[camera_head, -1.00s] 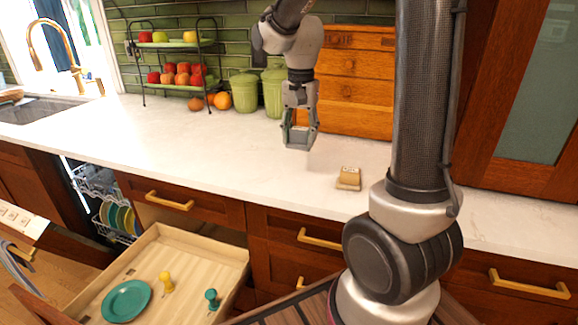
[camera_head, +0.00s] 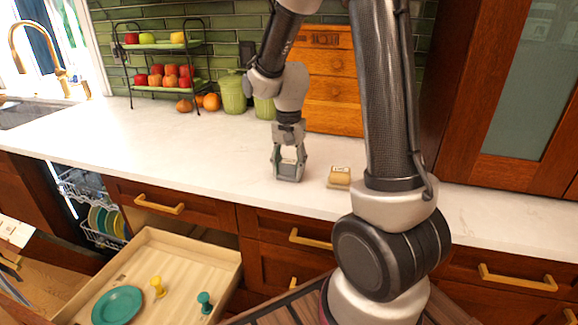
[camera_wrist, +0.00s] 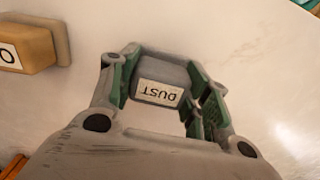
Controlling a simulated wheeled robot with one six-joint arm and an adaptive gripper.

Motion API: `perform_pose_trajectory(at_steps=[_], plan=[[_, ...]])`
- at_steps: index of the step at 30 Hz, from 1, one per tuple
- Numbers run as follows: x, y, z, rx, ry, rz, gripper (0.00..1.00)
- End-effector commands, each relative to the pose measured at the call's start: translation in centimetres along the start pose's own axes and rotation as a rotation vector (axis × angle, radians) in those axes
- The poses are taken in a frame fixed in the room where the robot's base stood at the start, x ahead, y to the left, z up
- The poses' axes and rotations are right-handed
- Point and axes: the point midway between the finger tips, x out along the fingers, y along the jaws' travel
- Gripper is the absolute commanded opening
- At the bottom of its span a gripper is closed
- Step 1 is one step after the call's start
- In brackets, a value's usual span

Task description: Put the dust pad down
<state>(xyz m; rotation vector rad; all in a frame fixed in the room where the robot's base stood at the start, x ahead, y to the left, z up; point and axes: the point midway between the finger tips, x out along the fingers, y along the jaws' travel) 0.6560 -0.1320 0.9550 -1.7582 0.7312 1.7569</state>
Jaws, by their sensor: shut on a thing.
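The dust pad (camera_wrist: 160,84) is a small grey block with a white label reading DUST, upside down in the wrist view. My gripper (camera_head: 289,172) is shut on it, with one finger on each side of the pad. In the head view the gripper points down, low over the white counter (camera_head: 225,152), left of a tan block. The held pad (camera_head: 288,176) shows only partly there between the fingers. I cannot tell whether the pad touches the counter.
The tan labelled block (camera_head: 339,177) sits close right of my gripper; it also shows in the wrist view (camera_wrist: 30,47). An open drawer (camera_head: 215,262) holds a teal plate (camera_head: 118,305) and two pegs. Counter to the left is clear.

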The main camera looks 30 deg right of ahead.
Motion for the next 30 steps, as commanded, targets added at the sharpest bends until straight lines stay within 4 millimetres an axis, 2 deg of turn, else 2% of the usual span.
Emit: perform_pose_trajectory(at_steps=[1, 2, 4, 5, 17, 20, 30], plan=[[0.2, 0.0, 0.0, 0.000, -0.001, 0.001, 0.22], [0.1, 0.0, 0.0, 0.000, 0.000, 0.001, 0.53], [0.1, 0.0, 0.0, 0.000, -0.001, 0.001, 0.66], [0.1, 0.0, 0.0, 0.000, -0.001, 0.001, 0.69], [-0.5, 0.0, 0.0, 0.000, 0.000, 0.000, 0.69], [-1.9, -0.1, -0.1, 0.000, 0.003, -0.003, 0.69], [-9.4, -0.1, -0.1, 0.000, 0.003, -0.003, 0.69]])
